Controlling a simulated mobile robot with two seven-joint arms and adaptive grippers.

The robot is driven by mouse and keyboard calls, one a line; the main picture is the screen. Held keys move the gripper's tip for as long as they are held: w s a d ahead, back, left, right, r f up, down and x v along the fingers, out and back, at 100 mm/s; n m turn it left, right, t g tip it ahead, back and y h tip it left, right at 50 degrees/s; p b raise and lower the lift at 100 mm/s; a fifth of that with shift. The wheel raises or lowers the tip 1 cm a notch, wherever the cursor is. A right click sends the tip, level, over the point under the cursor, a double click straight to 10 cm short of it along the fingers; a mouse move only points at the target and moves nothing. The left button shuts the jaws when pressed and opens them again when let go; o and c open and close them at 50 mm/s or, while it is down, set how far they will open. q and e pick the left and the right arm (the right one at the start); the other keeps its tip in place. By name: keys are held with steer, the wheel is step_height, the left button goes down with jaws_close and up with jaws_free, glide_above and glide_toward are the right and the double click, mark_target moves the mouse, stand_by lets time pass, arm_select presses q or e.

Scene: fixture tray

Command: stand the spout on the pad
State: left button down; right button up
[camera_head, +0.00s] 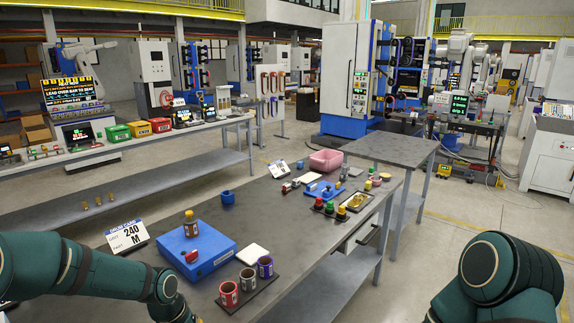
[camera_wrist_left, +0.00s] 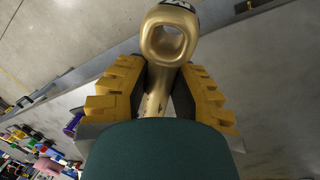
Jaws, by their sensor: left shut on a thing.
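The spout (camera_wrist_left: 166,40) is a gold, curved tube with a round open end, seen large in the left wrist view. My left gripper (camera_wrist_left: 162,78) is shut on it, with yellow stepped fingers on both sides of its narrower stem. The far end of the stem is hidden behind my dark green wrist part. In the head view my left arm reaches in at the lower left, and the spout cannot be made out there. A white square pad (camera_head: 252,253) lies flat and bare on the grey table. My right arm shows at the lower right, its gripper out of view.
A dark tray (camera_head: 262,286) with several cans stands just in front of the pad. Another white square (camera_head: 307,178) lies farther back. Bare tabletop (camera_head: 275,215) lies between.

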arm_select(q)
steer(key=s+d+f+m, duration=0.3)
steer(key=s+d, duration=0.2)
steer(key=s, duration=0.1)
arm_select(e)
step_height(320, 180, down, 10)
steer(key=s+b, duration=0.1)
steer(key=b, duration=0.9)
steer(key=shift+s+a+g, duration=0.2)
steer(key=shift+s+g, duration=0.1)
steer(key=shift+s, duration=0.1)
steer(key=shift+c, duration=1.4)
arm_select(q)
step_height(320, 180, down, 10)
steer(key=shift+a+r, duration=0.2)
steer(key=shift+a, duration=0.2)
